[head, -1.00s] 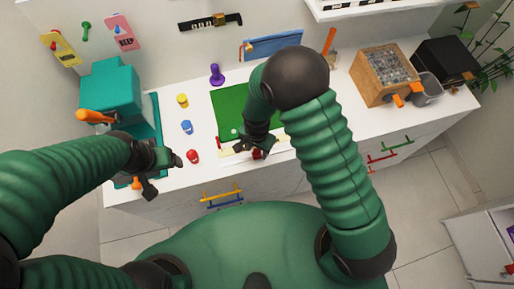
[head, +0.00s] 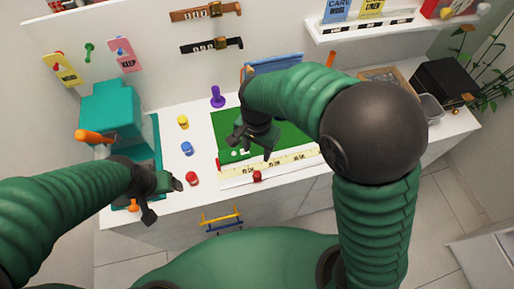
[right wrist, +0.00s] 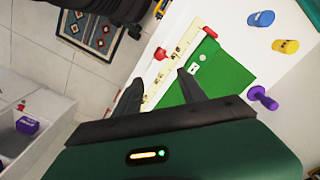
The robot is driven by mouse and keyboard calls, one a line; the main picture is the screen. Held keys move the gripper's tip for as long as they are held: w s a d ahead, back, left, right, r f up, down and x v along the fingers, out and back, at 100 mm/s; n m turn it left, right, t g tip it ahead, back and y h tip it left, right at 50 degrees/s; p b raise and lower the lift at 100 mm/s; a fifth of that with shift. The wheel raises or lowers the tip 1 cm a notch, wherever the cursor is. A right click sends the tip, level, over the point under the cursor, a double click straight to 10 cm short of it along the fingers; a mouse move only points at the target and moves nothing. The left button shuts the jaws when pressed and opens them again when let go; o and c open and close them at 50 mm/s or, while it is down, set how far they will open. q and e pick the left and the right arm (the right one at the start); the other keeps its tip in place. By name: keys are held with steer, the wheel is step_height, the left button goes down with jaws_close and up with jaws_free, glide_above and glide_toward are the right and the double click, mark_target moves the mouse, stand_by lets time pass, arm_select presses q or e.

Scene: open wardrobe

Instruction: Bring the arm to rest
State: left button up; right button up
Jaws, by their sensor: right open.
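My right gripper (head: 252,148) is open and empty above the green mat (head: 286,140) on the white counter. In the right wrist view its two dark fingers (right wrist: 158,90) are spread apart, with the mat (right wrist: 222,75) below them. My left gripper (head: 162,184) hangs over the counter's front left, near the teal machine; I cannot tell whether its jaws are apart. My right arm bends high above the counter and hides part of the mat and the right side of the counter.
Red (head: 192,178), blue (head: 187,148) and yellow (head: 183,122) pegs and a purple stamp (head: 217,96) stand left of the mat. A teal machine (head: 112,110) is at the far left. A ruler strip (head: 265,168) and a red knob (head: 257,176) lie along the front edge.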

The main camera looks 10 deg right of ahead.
steer(key=shift+r, duration=0.1)
stand_by(0.3)
steer(key=s+d+f+n+t+b, duration=0.2)
steer(key=s+d+n, duration=0.5)
steer(key=d, duration=0.5)
steer(key=shift+f+n+t+b, duration=0.3)
steer(key=shift+f+n+b, duration=0.3)
steer(key=shift+f+b, duration=0.25)
steer(key=shift+d, duration=0.25)
steer(key=shift+a, duration=0.2)
